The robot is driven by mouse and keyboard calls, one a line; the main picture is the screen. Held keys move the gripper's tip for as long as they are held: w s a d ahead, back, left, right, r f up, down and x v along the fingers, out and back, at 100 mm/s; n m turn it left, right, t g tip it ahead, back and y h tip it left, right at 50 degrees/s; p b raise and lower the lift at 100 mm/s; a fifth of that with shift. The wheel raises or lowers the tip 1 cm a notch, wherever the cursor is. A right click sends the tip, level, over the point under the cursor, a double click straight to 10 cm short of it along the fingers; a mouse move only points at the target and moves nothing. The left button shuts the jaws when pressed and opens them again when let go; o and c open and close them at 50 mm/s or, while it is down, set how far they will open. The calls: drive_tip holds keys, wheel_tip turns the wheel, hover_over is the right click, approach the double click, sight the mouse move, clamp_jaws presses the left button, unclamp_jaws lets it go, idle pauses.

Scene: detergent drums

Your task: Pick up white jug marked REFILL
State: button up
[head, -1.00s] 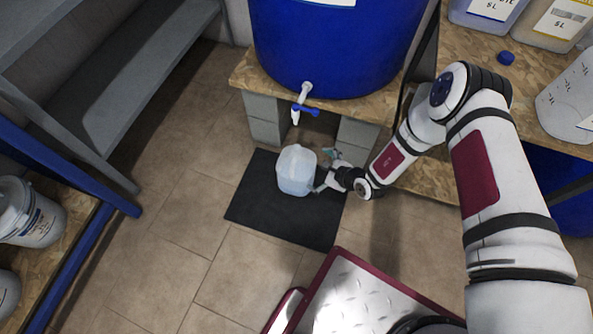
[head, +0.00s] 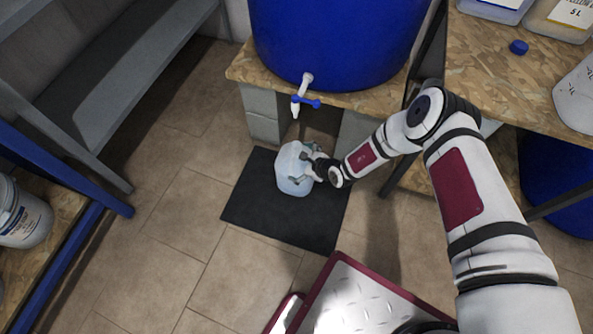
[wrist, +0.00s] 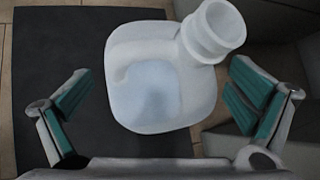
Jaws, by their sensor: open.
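The white jug (head: 294,170) stands upright on the black mat (head: 262,213) below the blue drum's tap. In the wrist view the jug (wrist: 150,85) shows from above, with its round neck (wrist: 214,30) at upper right. No REFILL marking can be made out. My gripper (head: 299,166) is at the jug in the head view, with a finger on either side of it. In the wrist view my gripper (wrist: 165,105) is open, its green-padded fingers left and right of the jug with gaps on both sides.
The blue drum (head: 335,40) sits on a wooden shelf on grey blocks (head: 262,115), its tap (head: 304,98) hanging above the mat's back edge. A wooden bench (head: 490,75) with containers stands at right. A grey shelf is at left; floor tiles (head: 180,210) left of the mat are clear.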

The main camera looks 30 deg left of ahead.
drive_tip(key=shift+w+a+f, duration=0.1)
drive_tip(key=shift+a, duration=0.05)
drive_tip(key=c, duration=1.6)
drive_tip(key=shift+w, duration=0.15)
drive_tip(key=shift+c, duration=1.1)
